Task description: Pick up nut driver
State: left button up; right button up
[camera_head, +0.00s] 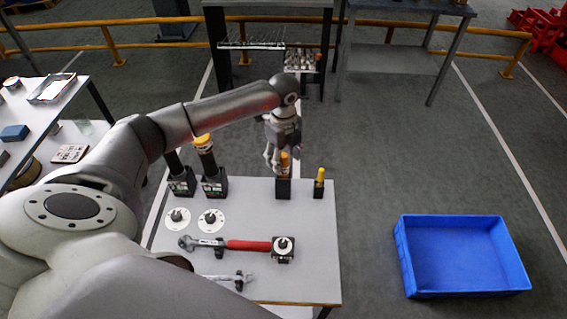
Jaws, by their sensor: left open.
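On the light grey table (320,240), a tool with an orange handle (284,163) stands upright in a black holder (283,189). A thinner tool with a yellow handle (319,176) stands in a small black holder to its right. I cannot tell from their handles which one is the nut driver. My left gripper (275,164) points down with open fingers, right at the orange handle and partly covering it. I cannot tell whether the fingers touch it. My right gripper is out of view.
Two taller holders with black tools, one yellow-topped (203,142), stand to the left. A red-handled wrench (245,245), white discs (210,220) and a smaller wrench lie nearer. A blue crate (460,255) is on the floor at right, with clear floor around it.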

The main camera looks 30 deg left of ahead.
pick_arm(q)
jog(key=shift+s+f, duration=0.1)
jog(key=shift+f, duration=0.7)
jog(key=shift+c, duration=1.6)
grip_shut()
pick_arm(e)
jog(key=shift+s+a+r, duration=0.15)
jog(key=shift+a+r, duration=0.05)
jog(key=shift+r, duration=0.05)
pick_arm(q)
jog(key=shift+r, duration=0.1)
